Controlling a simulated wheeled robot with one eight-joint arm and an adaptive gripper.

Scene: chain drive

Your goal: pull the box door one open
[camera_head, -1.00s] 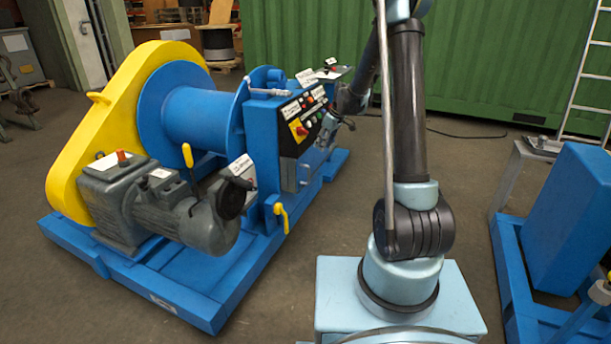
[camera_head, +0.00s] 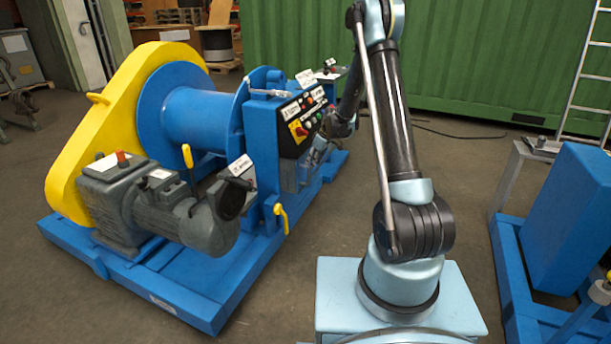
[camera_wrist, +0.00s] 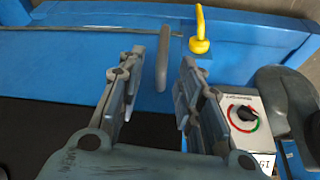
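A grey upright handle (camera_wrist: 163,58) stands out from a blue surface in the wrist view. My gripper (camera_wrist: 164,68) is open, with one finger on each side of the handle in that view. A gap shows between each finger and the handle, and I cannot tell how deep the handle sits between them. In the head view my gripper (camera_head: 312,160) is at the lower right of the black control panel (camera_head: 303,118), in front of a grey box front (camera_head: 289,176). My gripper partly hides this front, and the door's edges cannot be made out.
The blue winch frame (camera_head: 262,150) carries a drum (camera_head: 195,118) and a grey motor (camera_head: 190,210). A yellow lever (camera_wrist: 200,35) and a dial box (camera_wrist: 243,114) are close to my gripper. Another blue machine (camera_head: 565,215) stands at the right.

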